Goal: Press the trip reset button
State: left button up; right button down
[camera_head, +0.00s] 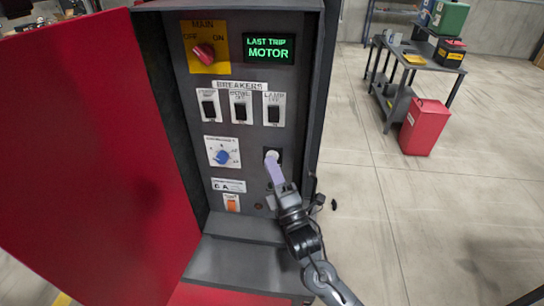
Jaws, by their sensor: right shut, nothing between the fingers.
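My right gripper (272,158) reaches up from below, its pale fingers shut with nothing between them. Its fingertips are in front of a small dark plate (280,154) on the lower right of the grey control panel (225,125). The fingers cover most of that plate, so I cannot make out a button or its label, or tell whether the tips touch it. The display (269,48) at the top right reads "LAST TRIP MOTOR" in green. My left gripper is not in view.
The panel carries a red main switch (204,53), several black breaker switches, a blue knob (221,157) and an orange switch (232,204). The open red door (90,160) fills the left.

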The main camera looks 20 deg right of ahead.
jog(key=shift+s+a+p, duration=0.3)
jog(key=shift+s+p, duration=0.05)
jog(key=shift+s, duration=0.25)
jog(key=s, duration=0.1)
jog(key=s+a+p, duration=0.1)
jog(key=s, duration=0.1)
jog(key=s+a+p, duration=0.1)
jog(key=shift+s+a, duration=0.15)
jog(key=shift+a, duration=0.1)
dwell(0.8)
